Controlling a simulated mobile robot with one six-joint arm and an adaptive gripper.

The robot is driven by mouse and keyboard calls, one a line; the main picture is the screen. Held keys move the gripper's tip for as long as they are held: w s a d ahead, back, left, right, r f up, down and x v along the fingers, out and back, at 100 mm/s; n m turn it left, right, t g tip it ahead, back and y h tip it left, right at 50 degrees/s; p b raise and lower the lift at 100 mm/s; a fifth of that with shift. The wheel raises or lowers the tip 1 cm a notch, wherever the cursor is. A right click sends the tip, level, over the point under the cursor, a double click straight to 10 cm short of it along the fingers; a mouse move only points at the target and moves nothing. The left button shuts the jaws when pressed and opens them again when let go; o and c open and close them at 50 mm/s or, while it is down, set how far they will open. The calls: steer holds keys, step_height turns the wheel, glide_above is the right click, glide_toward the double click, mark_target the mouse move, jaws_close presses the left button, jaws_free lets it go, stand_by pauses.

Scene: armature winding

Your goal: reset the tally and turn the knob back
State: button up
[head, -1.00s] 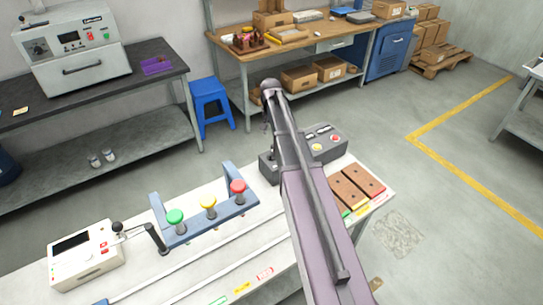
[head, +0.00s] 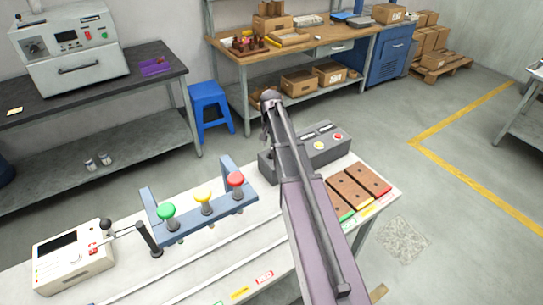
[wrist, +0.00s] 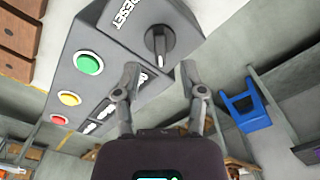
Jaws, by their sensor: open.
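The grey control box (head: 328,143) stands at the back of the white bench, partly behind my arm. The wrist view shows its sloping face (wrist: 95,35) with a RESET label (wrist: 122,15), a green button (wrist: 89,62) and a dark knob (wrist: 160,41) with a raised grip. My gripper (wrist: 158,70) is open and empty. Its two fingertips are near the knob, one to each side of its grip; I cannot tell if they touch it. In the head view my arm hides the gripper and knob. A white unit with a dark screen (head: 62,246) stands at the bench's left.
A blue bracket (head: 200,226) holds green, yellow and red knobs on the bench. A crank (head: 150,238) stands beside the white unit. Brown blocks (head: 358,187) lie right of my arm. A blue stool (head: 209,102) and a wooden workbench (head: 300,46) stand behind.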

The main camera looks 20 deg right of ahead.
mark_target(271, 151)
steer(key=shift+f+b, duration=2.25)
steer(key=shift+f, duration=0.25)
jaws_close()
